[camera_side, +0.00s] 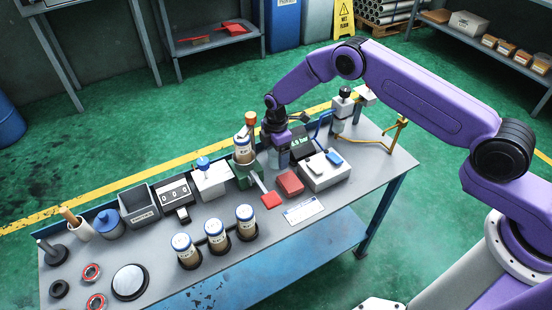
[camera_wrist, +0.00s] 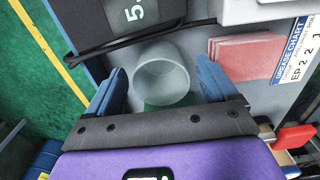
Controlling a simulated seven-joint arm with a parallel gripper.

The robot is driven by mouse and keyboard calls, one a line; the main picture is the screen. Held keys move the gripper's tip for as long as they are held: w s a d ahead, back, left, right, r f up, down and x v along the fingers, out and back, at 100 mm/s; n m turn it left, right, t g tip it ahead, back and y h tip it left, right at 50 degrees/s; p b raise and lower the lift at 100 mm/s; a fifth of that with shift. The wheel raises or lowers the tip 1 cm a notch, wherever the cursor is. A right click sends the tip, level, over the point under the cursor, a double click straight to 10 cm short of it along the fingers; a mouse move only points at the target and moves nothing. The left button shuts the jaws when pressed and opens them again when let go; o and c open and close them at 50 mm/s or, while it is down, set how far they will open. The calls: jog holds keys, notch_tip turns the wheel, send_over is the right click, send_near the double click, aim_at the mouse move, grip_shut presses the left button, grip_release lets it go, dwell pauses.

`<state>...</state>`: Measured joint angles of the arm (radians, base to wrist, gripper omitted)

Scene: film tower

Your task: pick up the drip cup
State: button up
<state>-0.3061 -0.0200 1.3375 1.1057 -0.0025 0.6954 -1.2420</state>
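The drip cup (camera_wrist: 162,70) is a pale, translucent round cup, seen from above in the wrist view with its open mouth showing. My gripper (camera_wrist: 160,88) is open, with one blue finger on each side of the cup and a narrow gap showing at each side. I cannot tell how far down the fingers reach along the cup. In the side view my gripper (camera_side: 273,147) points down behind the bench's middle items, and the cup is mostly hidden there.
A green stand with a tall labelled canister (camera_side: 243,150) is close left of my gripper. A dark display unit (camera_side: 298,145) is close right. Red pads (camera_side: 290,183) and a white box (camera_side: 325,172) sit in front. Several labelled canisters (camera_side: 217,233) stand along the front.

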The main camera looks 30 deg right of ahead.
jog(key=c, duration=0.9)
jog(key=shift+o, duration=0.2)
jog(key=shift+r, duration=0.1)
